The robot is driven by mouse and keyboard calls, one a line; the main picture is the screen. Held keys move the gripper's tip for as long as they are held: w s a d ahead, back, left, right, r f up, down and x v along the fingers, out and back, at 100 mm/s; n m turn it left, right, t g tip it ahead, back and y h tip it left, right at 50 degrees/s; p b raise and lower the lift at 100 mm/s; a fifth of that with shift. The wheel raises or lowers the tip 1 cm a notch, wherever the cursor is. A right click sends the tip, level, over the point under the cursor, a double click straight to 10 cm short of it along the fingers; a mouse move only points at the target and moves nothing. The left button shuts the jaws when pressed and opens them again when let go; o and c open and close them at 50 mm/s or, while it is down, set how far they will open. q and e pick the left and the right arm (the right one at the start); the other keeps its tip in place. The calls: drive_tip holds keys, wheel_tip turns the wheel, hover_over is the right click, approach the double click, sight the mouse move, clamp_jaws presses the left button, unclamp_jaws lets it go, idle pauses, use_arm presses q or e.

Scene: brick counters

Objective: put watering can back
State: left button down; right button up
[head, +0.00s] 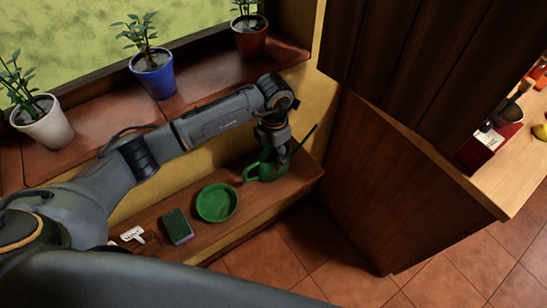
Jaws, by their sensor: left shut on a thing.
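The green watering can (267,171) is at the right end of the low wooden shelf under the window. Its handle is on its left and its spout points up to the right. My left gripper (277,148) reaches down from above and is shut on the can's upper part. The fingertips are partly hidden against the can. I cannot tell whether the can touches the shelf. My right gripper is not in view.
On the wooden shelf (250,212) are a green dish (216,202), a sponge (177,227) and a white label (132,234). White (43,122), blue (153,75) and red (250,38) pots stand on the sill. A dark cabinet (400,185) stands close on the right.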

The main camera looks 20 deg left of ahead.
use_arm(q)
drive_tip(key=shift+w, duration=0.1)
drive_tip(key=shift+f, duration=0.15)
drive_tip(key=c, duration=0.9)
unclamp_jaws()
drive_tip(key=shift+f, duration=0.1)
drive_tip(key=o, duration=0.4)
drive_tip(key=shift+r, duration=0.3)
wheel_tip(320, 180, up, 10)
drive_tip(key=shift+r+b, duration=0.25)
drive_tip(key=shift+b, duration=0.7)
drive_tip(key=shift+r, duration=0.65)
